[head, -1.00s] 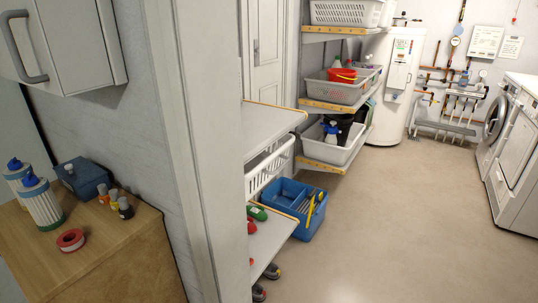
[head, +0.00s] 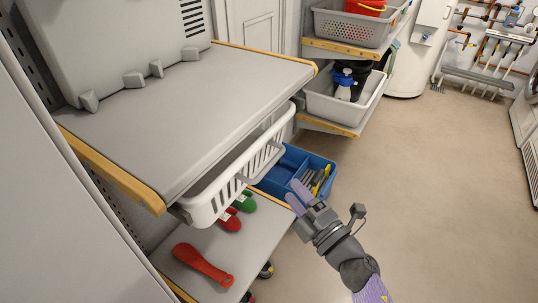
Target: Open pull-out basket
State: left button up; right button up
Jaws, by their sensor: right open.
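The white slotted pull-out basket (head: 236,176) hangs directly under a grey shelf (head: 190,115) with wooden edging. Its slotted front faces the room and shows a little past the shelf edge; most of its inside is hidden under the shelf. My right gripper (head: 293,194) is open and empty, with purple fingertips. In the picture it is below and to the right of the basket front, apart from it, and overlaps the edge of a blue crate. My left gripper is not in view.
A lower shelf (head: 215,250) holds a red shoehorn-like item (head: 203,265) and red and green items. The blue crate (head: 292,160) with tools stands beyond the basket. Grey bins (head: 350,30) sit on shelves further back. The floor at right is clear.

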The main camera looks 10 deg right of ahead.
aim_at(270, 162)
jog(key=b+x, duration=0.1)
jog(key=x, duration=0.7)
jog(key=shift+w+a+b, duration=0.25)
jog(key=shift+w+b, duration=0.1)
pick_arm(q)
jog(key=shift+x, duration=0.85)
pick_arm(e)
jog(key=shift+c, duration=0.9)
grip_shut()
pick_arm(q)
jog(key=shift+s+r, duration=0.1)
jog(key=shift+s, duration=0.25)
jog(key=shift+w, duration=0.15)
